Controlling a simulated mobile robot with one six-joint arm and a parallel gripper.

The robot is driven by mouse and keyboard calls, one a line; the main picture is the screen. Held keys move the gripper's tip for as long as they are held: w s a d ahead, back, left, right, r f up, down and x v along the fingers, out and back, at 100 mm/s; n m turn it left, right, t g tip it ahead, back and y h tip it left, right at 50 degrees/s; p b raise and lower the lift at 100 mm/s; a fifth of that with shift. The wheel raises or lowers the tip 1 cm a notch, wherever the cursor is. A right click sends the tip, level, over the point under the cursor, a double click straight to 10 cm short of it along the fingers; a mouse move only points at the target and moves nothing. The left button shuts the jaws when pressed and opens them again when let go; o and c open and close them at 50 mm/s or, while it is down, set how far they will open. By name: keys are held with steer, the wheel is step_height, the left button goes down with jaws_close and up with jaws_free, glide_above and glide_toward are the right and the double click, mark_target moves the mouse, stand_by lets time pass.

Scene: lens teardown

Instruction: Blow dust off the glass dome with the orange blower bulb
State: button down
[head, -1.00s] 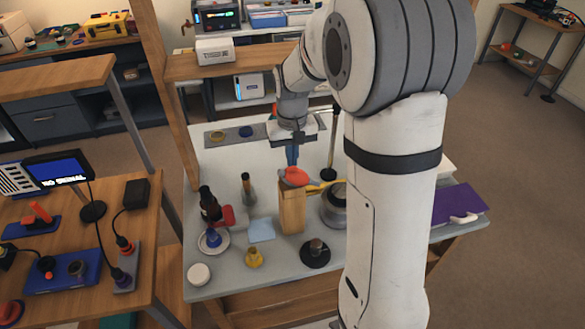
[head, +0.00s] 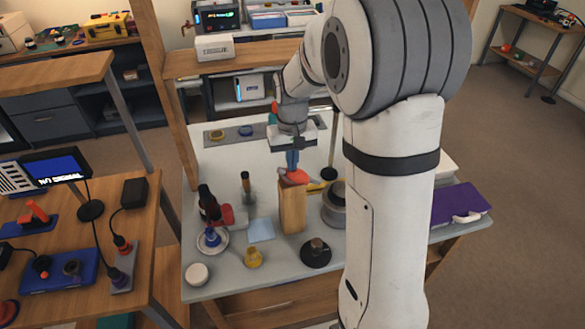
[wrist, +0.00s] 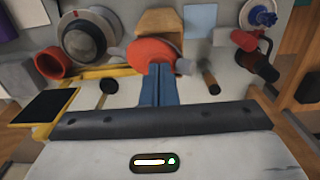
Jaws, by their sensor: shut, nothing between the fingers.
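The orange blower bulb (head: 297,176) sits on top of an upright wooden block (head: 292,207). It also shows in the wrist view (wrist: 150,51), just beyond my fingers. My gripper (head: 292,165) points down at the bulb with its blue fingers together and nothing between them. In the wrist view the fingertips (wrist: 160,68) overlap the bulb's near edge; I cannot tell whether they touch it. A round grey housing (head: 334,208) stands right of the block. It shows a dark round top in the wrist view (wrist: 85,42); I cannot make out a glass dome for certain.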

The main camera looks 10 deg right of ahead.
steer(key=shift+f, duration=0.35)
steer(key=shift+r, duration=0.1)
steer(key=shift+r+p, duration=1)
steer(key=shift+r, duration=0.55)
steer(key=shift+f, duration=0.15)
steer(key=shift+f+b, duration=1.1)
steer(key=shift+f, duration=0.25)
steer(key=shift+r+p, duration=1.05)
steer(key=shift+r, duration=0.45)
steer(key=shift+f, duration=0.1)
